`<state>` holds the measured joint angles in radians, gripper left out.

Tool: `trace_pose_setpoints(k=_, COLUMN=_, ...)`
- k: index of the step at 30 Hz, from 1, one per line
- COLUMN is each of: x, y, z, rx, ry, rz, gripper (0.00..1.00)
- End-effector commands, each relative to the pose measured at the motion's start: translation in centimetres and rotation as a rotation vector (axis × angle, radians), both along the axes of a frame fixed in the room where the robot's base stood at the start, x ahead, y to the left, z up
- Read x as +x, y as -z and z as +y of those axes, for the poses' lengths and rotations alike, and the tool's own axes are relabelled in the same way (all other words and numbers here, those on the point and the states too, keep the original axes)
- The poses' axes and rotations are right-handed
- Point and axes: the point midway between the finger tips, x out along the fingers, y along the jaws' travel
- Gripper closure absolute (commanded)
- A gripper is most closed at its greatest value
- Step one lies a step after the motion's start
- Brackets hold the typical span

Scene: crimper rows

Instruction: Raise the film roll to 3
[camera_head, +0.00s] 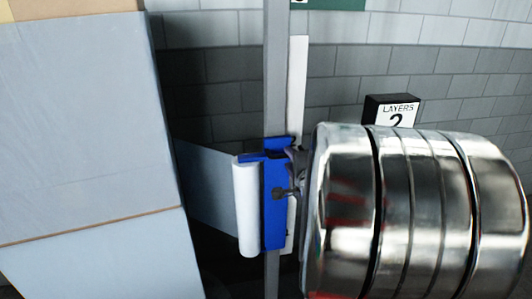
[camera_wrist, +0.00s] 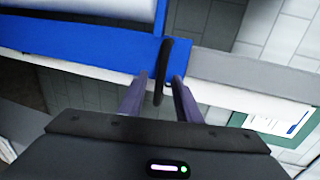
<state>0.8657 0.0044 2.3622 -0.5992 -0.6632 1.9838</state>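The white film roll (camera_head: 246,208) stands upright on a blue carriage (camera_head: 275,205) on a grey mast (camera_head: 276,70). A pale film sheet (camera_head: 208,185) runs from the roll to the wrapped load. In the wrist view the blue carriage (camera_wrist: 80,45) lies across the top with part of the white roll (camera_wrist: 90,8) above it. A black handle (camera_wrist: 162,75) passes between the two purple fingers of my gripper (camera_wrist: 160,84). Gaps show on both sides of the handle, so the gripper is open around it. In the head view my chrome arm hides most of the gripper.
A wrapped pale load (camera_head: 85,130) fills the left. A white strip (camera_head: 297,85) runs along the mast; a mark, perhaps 2, is partly hidden beside the carriage. A green panel (camera_head: 335,4) with a cut-off marking is at the top.

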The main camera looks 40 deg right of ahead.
Motion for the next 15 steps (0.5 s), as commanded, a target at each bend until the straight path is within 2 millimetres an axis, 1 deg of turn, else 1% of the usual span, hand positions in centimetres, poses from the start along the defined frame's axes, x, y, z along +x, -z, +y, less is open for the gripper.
trace_pose_setpoints(k=3, x=1.1, y=0.4, z=-0.6, rx=0.000, ry=0.000, rz=0.001, gripper=0.69)
trace_pose_setpoints(k=7, x=2.1, y=0.6, z=-1.1, rx=0.001, ry=-0.001, rz=0.002, gripper=0.69)
trace_pose_setpoints(k=10, x=2.6, y=0.6, z=-1.4, rx=0.000, ry=-0.001, rz=0.000, gripper=0.69)
trace_pose_setpoints(k=15, x=2.9, y=0.7, z=-1.5, rx=0.000, ry=0.000, rz=0.000, gripper=0.69)
